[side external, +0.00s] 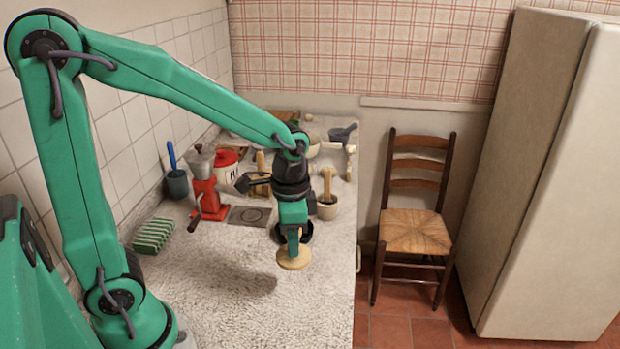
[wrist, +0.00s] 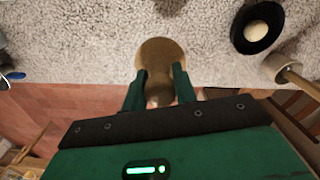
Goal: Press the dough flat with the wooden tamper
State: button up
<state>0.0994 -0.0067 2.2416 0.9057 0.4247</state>
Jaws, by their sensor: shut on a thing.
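My gripper (side external: 293,240) is shut on the wooden tamper (side external: 294,261), whose round pale base hangs below the fingers, over the speckled worktop. In the wrist view the tamper (wrist: 160,54) sits between the two green fingers (wrist: 159,84). A black round pan (wrist: 246,43) lies at the upper right of the wrist view, apart from the tamper. The pale dough (wrist: 256,30) is a rounded lump inside it. In the side view the pan (side external: 307,234) is partly hidden behind my gripper, and the dough cannot be seen.
A mortar with a wooden pestle (side external: 327,203) stands behind the pan. A red grinder (side external: 206,188), a dark square plate (side external: 249,216) and a green ribbed rack (side external: 153,235) are to the left. The front worktop (side external: 225,310) is clear. A chair (side external: 415,230) stands beyond the right edge.

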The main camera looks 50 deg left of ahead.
jog(key=w+a, duration=1.1)
jog(key=a, duration=0.5)
jog(key=shift+w+a+f, duration=0.2)
jog(key=shift+w+f, duration=0.1)
jog(key=shift+f, duration=0.15)
jog(key=shift+f, duration=0.1)
jog(key=shift+f, duration=2.9)
jog(key=shift+f, duration=0.45)
notch_tip(320, 180, up, 7)
dwell(0.5)
jog(key=shift+f, duration=0.2)
dwell(0.4)
jog(key=shift+f, duration=3.5)
